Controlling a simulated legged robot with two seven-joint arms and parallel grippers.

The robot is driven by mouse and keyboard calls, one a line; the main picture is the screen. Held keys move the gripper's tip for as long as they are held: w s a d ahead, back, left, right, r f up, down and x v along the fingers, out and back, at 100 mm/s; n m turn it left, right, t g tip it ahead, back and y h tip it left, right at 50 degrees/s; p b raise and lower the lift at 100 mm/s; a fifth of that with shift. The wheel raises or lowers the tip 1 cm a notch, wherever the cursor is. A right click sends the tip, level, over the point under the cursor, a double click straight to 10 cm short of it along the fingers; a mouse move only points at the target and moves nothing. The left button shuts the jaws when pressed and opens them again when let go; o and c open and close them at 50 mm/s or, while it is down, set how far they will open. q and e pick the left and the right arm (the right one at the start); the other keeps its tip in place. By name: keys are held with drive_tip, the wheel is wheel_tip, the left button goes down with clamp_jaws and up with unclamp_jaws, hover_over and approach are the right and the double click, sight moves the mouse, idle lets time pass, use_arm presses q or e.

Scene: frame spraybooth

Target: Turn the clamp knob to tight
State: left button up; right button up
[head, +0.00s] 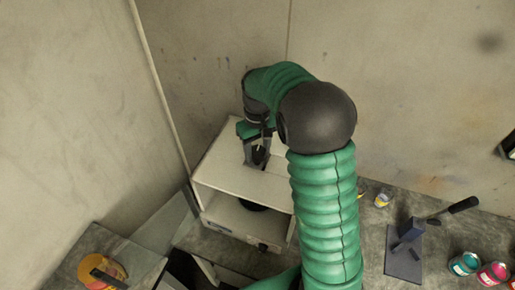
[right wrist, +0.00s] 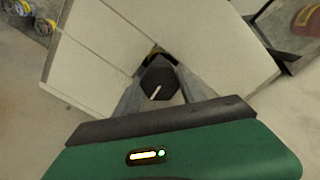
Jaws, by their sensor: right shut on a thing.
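The clamp knob (right wrist: 160,84) is dark, many-sided and has a pale pointer line on its face. In the right wrist view it sits between the two grey fingers of my right gripper (right wrist: 159,88), which are shut on it. In the head view the right gripper (head: 257,160) reaches down to the top of a white box-like booth (head: 226,180), and the knob is mostly hidden by the fingers. The pointer line slants toward the lower left in the wrist view. My left gripper is not seen.
A dark blue stand (head: 405,255) with a black-handled tool (head: 452,211) is at the right. Open paint cans in teal (head: 465,263) and pink (head: 493,273) stand at the far right. Walls close in behind and left.

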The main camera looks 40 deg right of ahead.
drive_tip(key=m, duration=0.2)
drive_tip(key=m+p, duration=0.1)
drive_tip(key=m, duration=0.3)
drive_tip(key=shift+w+r+m+p, duration=0.2)
drive_tip(key=shift+r+m+p, duration=0.1)
drive_tip(key=m+p, duration=0.2)
drive_tip(key=m, duration=0.3)
drive_tip(key=shift+d, duration=0.1)
drive_tip(key=m+p, duration=0.3)
drive_tip(key=m, duration=0.3)
drive_tip(key=shift+r+m, duration=0.1)
drive_tip(key=shift+m, duration=0.3)
drive_tip(key=m+p, duration=0.2)
drive_tip(key=m, duration=0.2)
drive_tip(key=shift+m, duration=0.3)
